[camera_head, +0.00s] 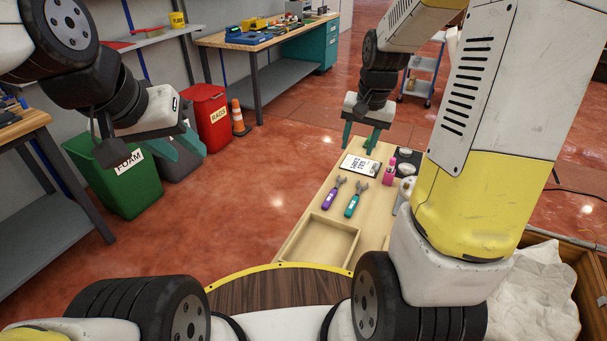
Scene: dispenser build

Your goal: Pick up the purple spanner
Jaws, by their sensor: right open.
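The purple spanner (330,194) lies on a light wooden bench (303,224), with its grey jaw end pointing away from me. A teal spanner (355,200) lies just to its right. My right gripper (359,146) hangs over the far end of the bench, beyond both spanners. Its two teal fingers are apart with nothing between them. My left gripper (182,154) is far to the left of the bench, in front of the bins. Its teal fingers look apart and hold nothing that I can see.
A shallow empty tray (325,242) is at the bench's near end. A white card (360,165), a pink holder (389,173) and rolls of tape (407,168) are beyond the spanners. Green (130,190) and red (211,125) bins stand at left. My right arm hides the bench's right side.

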